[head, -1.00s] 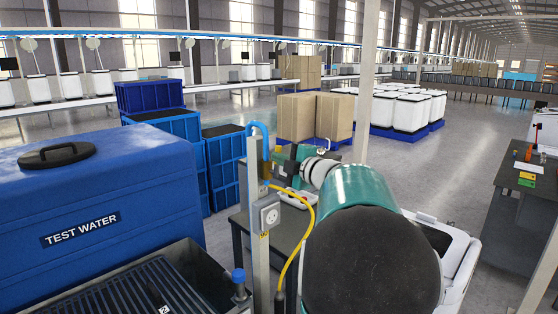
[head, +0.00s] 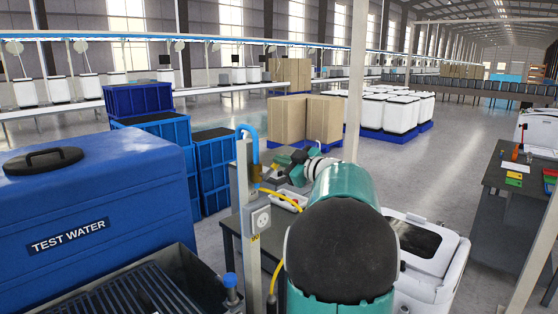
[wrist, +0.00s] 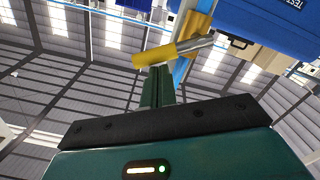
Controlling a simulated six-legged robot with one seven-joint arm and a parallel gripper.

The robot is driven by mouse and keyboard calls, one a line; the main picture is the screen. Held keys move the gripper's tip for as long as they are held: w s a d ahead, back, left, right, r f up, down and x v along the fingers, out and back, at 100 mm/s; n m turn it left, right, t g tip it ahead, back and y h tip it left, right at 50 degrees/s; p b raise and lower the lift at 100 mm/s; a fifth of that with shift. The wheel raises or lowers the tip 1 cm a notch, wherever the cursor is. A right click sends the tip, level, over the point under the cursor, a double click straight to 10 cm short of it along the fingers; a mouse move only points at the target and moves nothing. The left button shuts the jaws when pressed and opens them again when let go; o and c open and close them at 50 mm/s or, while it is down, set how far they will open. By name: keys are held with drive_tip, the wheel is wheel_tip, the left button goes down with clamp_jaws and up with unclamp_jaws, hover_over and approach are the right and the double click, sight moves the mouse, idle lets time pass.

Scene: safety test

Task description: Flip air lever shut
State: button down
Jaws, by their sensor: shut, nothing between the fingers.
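The air lever, with a yellow sleeve (wrist: 155,55) and a metal stem, shows in the wrist view at the brass-coloured valve (wrist: 197,24) on the blue hose (wrist: 181,70). In the head view the valve (head: 256,172) is small, near the top of a grey post (head: 243,190), and the lever's angle cannot be told. My gripper (wrist: 158,72) has its green fingers shut and empty, with the tips just below the yellow sleeve in the wrist picture. Whether they touch it cannot be told. In the head view my gripper (head: 272,176) is right of the post, partly hidden by my arm.
A socket box (head: 258,217) with a yellow cable is on the post. A blue TEST WATER tank (head: 100,190) stands at left, with a dark grated basin (head: 130,295) in front. A dark table (head: 230,228) and a white appliance (head: 425,250) are beside my arm. Open floor lies beyond.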

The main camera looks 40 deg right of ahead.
drive_tip(key=m, duration=0.1)
drive_tip(key=d+f+m, duration=0.1)
drive_tip(key=m, duration=0.1)
drive_tip(key=f+m, duration=0.1)
drive_tip(key=shift+d, duration=0.35)
drive_tip(key=shift+d+f, duration=0.1)
drive_tip(key=shift+f, duration=0.1)
idle(0.3)
drive_tip(key=shift+w+r, duration=0.1)
